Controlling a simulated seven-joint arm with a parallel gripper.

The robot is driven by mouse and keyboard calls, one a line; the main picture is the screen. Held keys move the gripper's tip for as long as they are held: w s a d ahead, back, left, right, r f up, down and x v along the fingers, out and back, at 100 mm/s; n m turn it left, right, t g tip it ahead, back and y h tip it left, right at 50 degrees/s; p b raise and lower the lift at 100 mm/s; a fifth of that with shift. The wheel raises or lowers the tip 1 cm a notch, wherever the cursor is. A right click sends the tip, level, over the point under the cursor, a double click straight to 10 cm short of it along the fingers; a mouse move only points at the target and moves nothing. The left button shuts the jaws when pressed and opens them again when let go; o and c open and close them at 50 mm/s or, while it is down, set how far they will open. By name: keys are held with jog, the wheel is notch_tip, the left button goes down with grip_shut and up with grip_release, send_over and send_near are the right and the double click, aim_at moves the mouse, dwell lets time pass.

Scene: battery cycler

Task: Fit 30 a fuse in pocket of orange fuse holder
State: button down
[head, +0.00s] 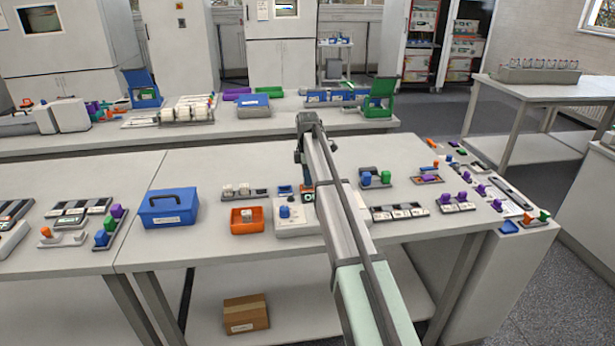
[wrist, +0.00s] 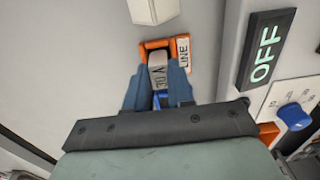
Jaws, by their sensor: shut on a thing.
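My gripper (wrist: 158,82) has its two blue fingers shut on a pale grey fuse (wrist: 157,64) with dark lettering, partly readable as 30 A. The fuse is within the outline of the orange fuse holder (wrist: 181,50), which is labelled LINE. The holder's orange frame shows around the fuse's far end and right side. The fingers hide the near part, so I cannot tell how deep the fuse sits. In the head view my gripper (head: 307,192) is low over the table, beside the white unit with the blue knob; the fuse is too small to make out there.
A white panel with an OFF display (wrist: 265,48) and a blue knob (wrist: 295,116) stands close right of the gripper. A white labelled block (wrist: 153,10) lies beyond the holder. On the table are an orange bin (head: 246,228) and a blue box (head: 168,210), left of the arm.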

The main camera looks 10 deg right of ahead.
jog(key=c, duration=0.9)
grip_release()
jog(key=shift+r, duration=0.1)
